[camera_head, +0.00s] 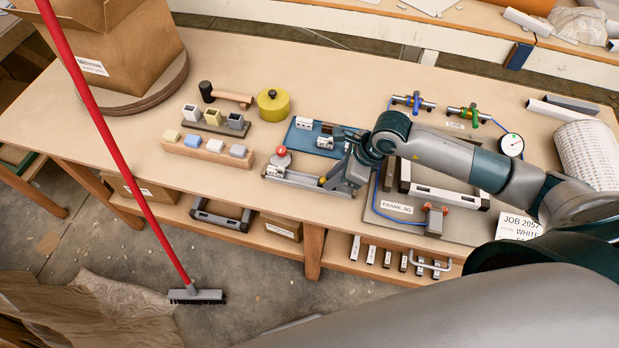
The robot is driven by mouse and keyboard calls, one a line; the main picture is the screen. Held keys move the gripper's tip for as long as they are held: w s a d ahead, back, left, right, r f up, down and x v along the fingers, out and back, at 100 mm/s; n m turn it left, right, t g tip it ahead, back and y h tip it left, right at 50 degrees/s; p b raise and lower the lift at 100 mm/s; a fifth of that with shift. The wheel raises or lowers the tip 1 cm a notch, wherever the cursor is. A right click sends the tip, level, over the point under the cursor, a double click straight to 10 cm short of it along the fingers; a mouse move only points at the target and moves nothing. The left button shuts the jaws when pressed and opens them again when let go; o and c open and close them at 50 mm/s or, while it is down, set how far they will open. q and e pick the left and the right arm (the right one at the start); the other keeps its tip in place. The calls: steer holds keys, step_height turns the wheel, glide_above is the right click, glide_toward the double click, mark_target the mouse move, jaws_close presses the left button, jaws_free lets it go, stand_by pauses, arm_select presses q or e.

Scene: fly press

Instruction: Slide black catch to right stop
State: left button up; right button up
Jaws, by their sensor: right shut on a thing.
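A low grey metal rail (298,181) with a red round knob (282,152) near its left end lies along the front edge of the bench. My right gripper (329,180) reaches down from the right onto the rail's right part. Its jaws are shut on the black catch, which the fingers and gripper body almost wholly hide. The rail's right end is partly covered by the gripper, so the gap to the right stop cannot be told. My left gripper is not in view.
A blue plate (301,138) with small fittings lies just behind the rail. A wooden block row (205,150) and a yellow round pot (273,105) stand to the left. A frame jig (396,208) lies to the right, under my arm. A red-handled broom (130,150) leans in front.

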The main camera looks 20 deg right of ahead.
steer(key=shift+s, duration=0.1)
steer(key=shift+s+d, duration=0.6)
steer(key=shift+d, duration=0.35)
steer(key=shift+d, duration=0.1)
steer(key=shift+s+d+b, duration=0.4)
steer(key=shift+s+d, duration=0.1)
steer(key=shift+d, duration=0.2)
steer(key=o, duration=0.9)
steer(key=shift+c, duration=1.2)
